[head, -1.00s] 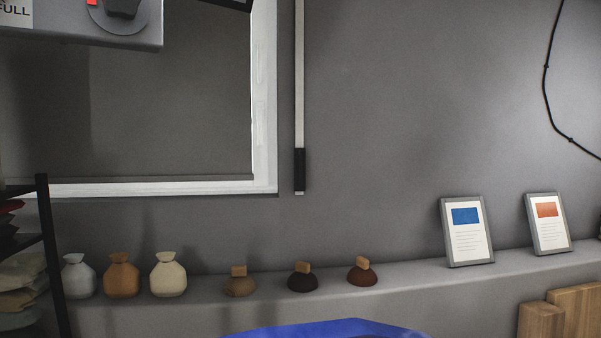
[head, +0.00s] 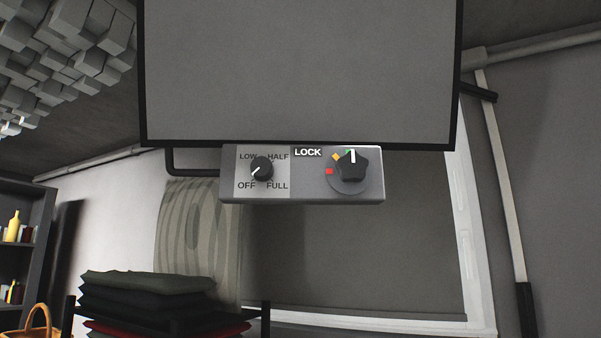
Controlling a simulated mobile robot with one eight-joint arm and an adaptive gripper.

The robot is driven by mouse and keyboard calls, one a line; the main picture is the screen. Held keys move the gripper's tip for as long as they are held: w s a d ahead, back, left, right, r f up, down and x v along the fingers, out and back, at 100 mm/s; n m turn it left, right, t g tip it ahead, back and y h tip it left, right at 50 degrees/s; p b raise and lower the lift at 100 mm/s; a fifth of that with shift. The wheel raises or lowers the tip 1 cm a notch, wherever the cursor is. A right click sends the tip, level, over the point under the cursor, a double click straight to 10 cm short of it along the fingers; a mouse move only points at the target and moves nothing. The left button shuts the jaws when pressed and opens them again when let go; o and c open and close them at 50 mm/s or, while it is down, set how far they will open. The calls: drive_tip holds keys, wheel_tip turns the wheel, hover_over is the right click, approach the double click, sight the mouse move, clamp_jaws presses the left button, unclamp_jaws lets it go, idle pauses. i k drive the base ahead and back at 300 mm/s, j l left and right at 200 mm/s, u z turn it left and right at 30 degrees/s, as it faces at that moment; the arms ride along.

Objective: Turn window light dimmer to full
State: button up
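A grey control box (head: 302,192) hangs under a large dark panel in the middle of the head view. On its left part is a small black dimmer knob (head: 262,168) with OFF, LOW, HALF and FULL printed around it. The knob's white pointer line points down and left, at OFF. FULL is at the lower right of the knob. My gripper is not in view.
A large dark panel (head: 300,70) fills the space above the box. A white-framed window (head: 476,220) is behind. Folded dark cloths (head: 145,290) lie on a black rack (head: 266,320) at lower left. A dark shelf (head: 30,225) stands far left.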

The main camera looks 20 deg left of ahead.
sight(262, 168)
drive_tip(key=u, duration=1.4)
